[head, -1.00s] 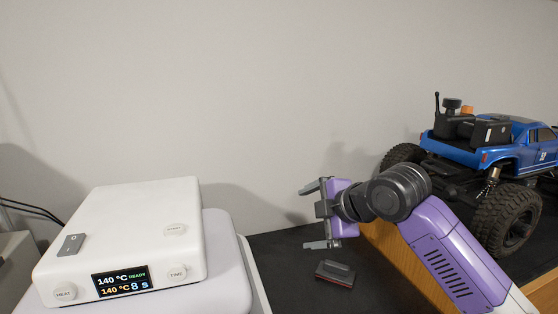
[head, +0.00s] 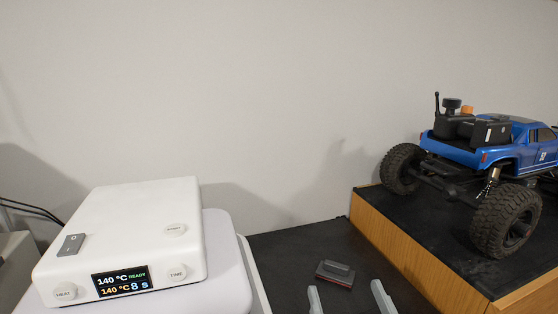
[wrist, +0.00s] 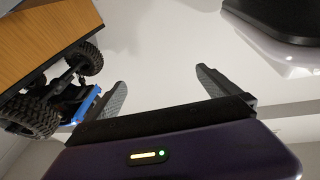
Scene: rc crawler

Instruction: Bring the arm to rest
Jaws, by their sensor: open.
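My gripper (head: 347,299) shows in the head view only as two grey fingertips at the bottom edge, spread apart. In the wrist view my gripper (wrist: 160,92) is open, with nothing between its two fingers. The rest of the arm is out of the head view.
A blue RC crawler (head: 505,150) stands on a raised wooden platform (head: 415,265) at the right. A white heat press (head: 125,225) with a lit display is at the left. A small dark block (head: 336,273) lies on the black bench top (head: 290,245) between them, just beyond the fingertips.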

